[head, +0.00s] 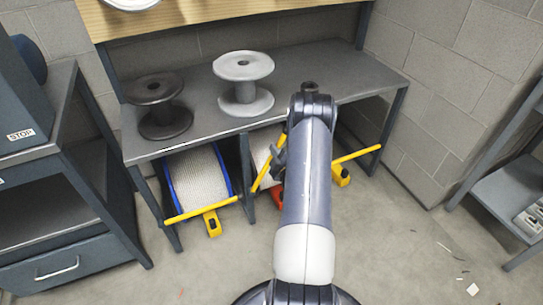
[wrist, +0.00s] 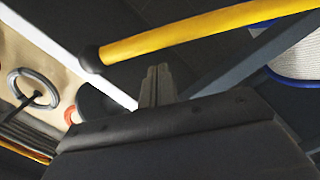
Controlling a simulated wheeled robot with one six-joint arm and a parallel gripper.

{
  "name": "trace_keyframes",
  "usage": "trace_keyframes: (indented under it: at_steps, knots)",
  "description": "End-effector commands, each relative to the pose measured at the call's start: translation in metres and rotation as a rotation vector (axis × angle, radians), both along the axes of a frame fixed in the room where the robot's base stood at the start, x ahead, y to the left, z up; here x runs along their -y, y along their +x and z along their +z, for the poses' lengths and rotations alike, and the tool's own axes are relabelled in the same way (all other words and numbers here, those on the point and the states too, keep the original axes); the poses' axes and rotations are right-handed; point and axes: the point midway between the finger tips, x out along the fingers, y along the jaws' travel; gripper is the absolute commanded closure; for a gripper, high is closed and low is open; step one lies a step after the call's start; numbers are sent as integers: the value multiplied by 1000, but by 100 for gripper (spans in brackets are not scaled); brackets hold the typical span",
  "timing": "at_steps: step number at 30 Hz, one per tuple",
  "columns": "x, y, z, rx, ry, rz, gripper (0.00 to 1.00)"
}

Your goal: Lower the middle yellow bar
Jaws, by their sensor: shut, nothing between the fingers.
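The middle yellow bar (head: 267,167) stands steeply tilted in front of the middle bay under the bench, partly hidden by my arm. My gripper (head: 277,157) is beside it in the head view, mostly behind my arm. In the wrist view my gripper (wrist: 157,84) is shut and empty. A yellow bar with a dark end cap, which looks like the middle one (wrist: 190,37), crosses above the fingertips there. A gap shows between bar and fingers in that picture; I cannot tell the depth between them.
The left yellow bar (head: 205,209) lies low across a blue-rimmed reel (head: 199,178). The right yellow bar (head: 357,155) is also low. A dark spool (head: 165,119) and a pale spool (head: 243,91) stand on the bench (head: 208,120). Open floor lies in front.

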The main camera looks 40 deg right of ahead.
Motion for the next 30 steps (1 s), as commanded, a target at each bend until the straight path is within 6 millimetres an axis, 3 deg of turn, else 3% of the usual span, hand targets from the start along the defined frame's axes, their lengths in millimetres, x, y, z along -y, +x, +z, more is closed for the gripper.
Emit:
trace_keyframes:
  at_steps: [20,30]
  knots:
    - [14,-2,-8,4,18,0,100]
    - [56,-12,-38,49,191,-3,100]
